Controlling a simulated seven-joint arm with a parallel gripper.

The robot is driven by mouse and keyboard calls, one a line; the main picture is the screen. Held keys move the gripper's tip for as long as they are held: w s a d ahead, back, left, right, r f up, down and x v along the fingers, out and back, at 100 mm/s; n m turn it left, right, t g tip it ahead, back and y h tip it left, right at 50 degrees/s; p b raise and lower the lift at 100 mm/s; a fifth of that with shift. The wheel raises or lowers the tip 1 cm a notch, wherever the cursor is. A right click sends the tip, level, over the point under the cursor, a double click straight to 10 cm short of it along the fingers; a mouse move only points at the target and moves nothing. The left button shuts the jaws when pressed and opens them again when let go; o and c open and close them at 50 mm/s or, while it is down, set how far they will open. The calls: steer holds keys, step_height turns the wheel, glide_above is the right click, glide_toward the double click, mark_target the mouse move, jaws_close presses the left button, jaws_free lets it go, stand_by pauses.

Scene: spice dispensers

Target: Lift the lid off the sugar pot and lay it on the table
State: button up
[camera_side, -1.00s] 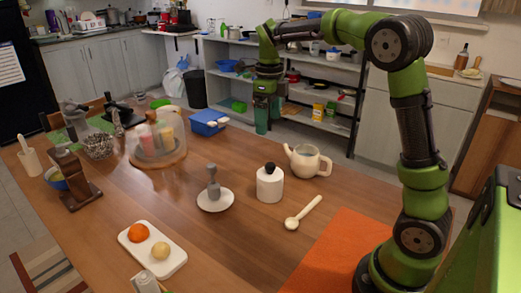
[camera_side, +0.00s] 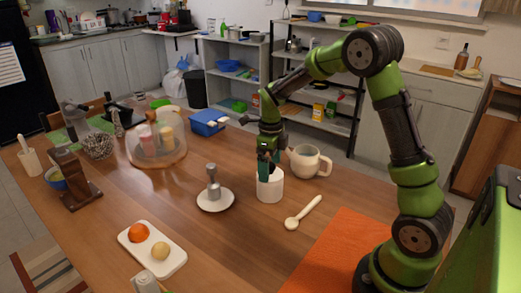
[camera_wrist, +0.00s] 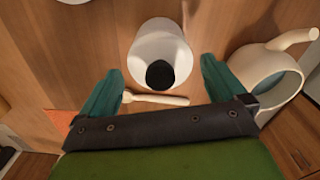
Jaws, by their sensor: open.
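The sugar pot (camera_side: 270,188) is a white round pot standing upright on the wooden table. Its lid (camera_wrist: 176,53) is white with a black knob (camera_wrist: 160,74) and sits on the pot in the wrist view. In the side view my gripper hides the knob. My gripper (camera_side: 267,174) points down right over the lid. In the wrist view its two teal fingers (camera_wrist: 162,77) are apart, one on each side of the knob, and hold nothing. I cannot tell whether they touch the lid.
A cream teapot (camera_side: 308,162) stands close behind and right of the pot. A cream spoon (camera_side: 303,213) lies in front. A grey shaker on a white saucer (camera_side: 215,205) stands to the left. Bare table lies between saucer and spoon, left of the orange mat (camera_side: 335,255).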

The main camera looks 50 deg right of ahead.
steer(key=shift+f, duration=0.3)
steer(key=c, duration=1.1)
steer(key=shift+s+f, duration=0.1)
steer(key=shift+f, duration=0.05)
steer(key=c, duration=0.7)
